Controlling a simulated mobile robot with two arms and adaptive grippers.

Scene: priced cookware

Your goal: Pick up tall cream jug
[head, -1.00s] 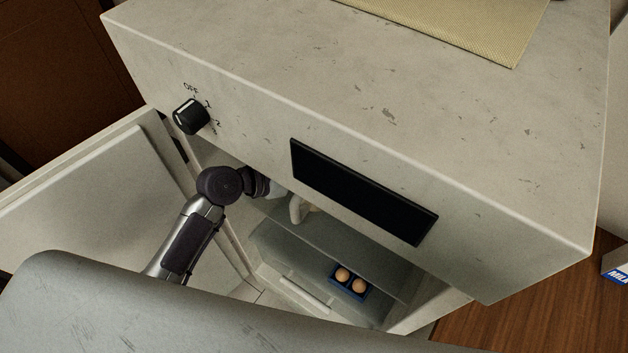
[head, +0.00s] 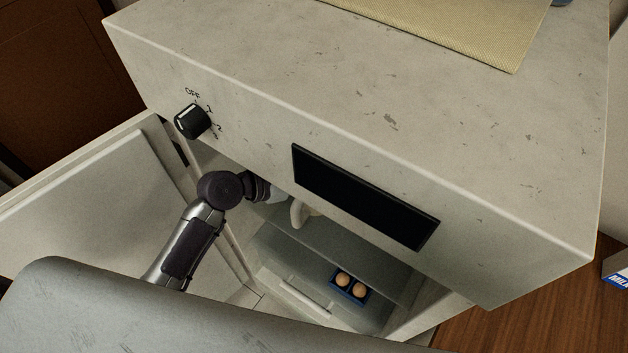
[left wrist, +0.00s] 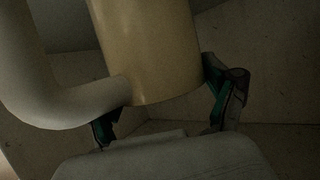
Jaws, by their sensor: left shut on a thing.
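The tall cream jug (left wrist: 150,50) fills the upper middle of the left wrist view, with its thick curved handle at the left. In the head view only part of it, a pale handle (head: 297,213), shows inside the open fridge under the top edge; its body is hidden. My left gripper (left wrist: 158,98) has a finger on each side of the jug's body and is shut on it. In the head view my left arm reaches into the fridge, and its fingers are hidden. My right gripper is not in view.
The fridge door (head: 95,205) stands open at the left. A shelf (head: 345,250) lies just below the jug's handle, and a blue egg tray (head: 350,288) sits lower down. The fridge's top front with a dial (head: 192,121) overhangs the opening. A milk carton (head: 616,272) stands at the far right.

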